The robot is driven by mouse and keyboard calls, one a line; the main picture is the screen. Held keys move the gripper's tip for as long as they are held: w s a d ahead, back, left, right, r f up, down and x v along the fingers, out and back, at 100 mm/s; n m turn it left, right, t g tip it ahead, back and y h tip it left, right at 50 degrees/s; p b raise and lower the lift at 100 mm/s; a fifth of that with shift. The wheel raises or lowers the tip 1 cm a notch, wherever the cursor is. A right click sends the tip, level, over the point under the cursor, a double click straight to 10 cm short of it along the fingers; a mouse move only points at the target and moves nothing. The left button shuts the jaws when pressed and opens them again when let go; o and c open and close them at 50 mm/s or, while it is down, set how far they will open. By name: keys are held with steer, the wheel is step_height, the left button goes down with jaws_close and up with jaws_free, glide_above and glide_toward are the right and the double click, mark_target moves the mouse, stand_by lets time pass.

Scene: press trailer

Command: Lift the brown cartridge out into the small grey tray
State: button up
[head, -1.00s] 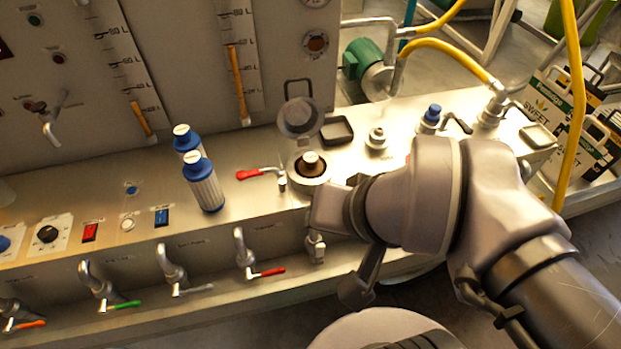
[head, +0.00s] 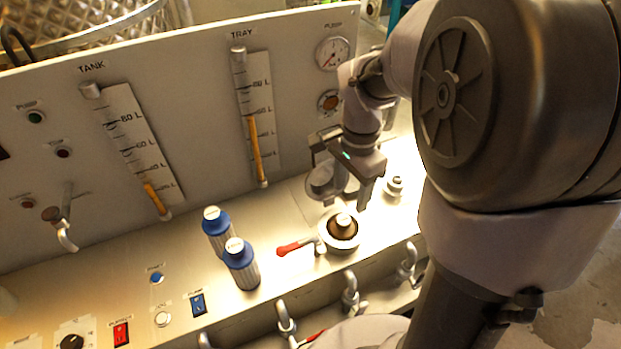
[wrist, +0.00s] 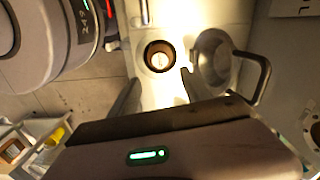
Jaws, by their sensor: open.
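The brown cartridge (head: 343,229) with a pale knob on top sits upright in a round metal housing on the bench. In the wrist view the cartridge (wrist: 158,58) shows inside its ring, just beyond and between the fingertips. My gripper (head: 352,196) is open and empty, pointing down above the housing, a little behind it in the head view. In the wrist view my gripper (wrist: 158,82) has its two fingers spread wide. The housing's round lid (head: 321,181) stands open; its handle also shows in the wrist view. The small grey tray is hidden now.
A red-handled lever (head: 293,246) lies left of the housing. A metal fitting (head: 394,187) stands to the right. The gauge panel (head: 200,120) rises behind. The open lid (wrist: 213,60) is close to one finger.

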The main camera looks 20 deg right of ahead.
steer(key=b, duration=0.1)
glide_above(344, 219)
steer(key=f, duration=0.5)
steer(key=shift+s+d+f, duration=0.1)
steer(key=shift+d, duration=0.2)
steer(key=f+b, duration=0.1)
steer(key=f, duration=0.2)
steer(key=f+b, duration=0.1)
steer(key=f, duration=0.1)
steer(key=shift+a+b, duration=0.35)
jaws_close()
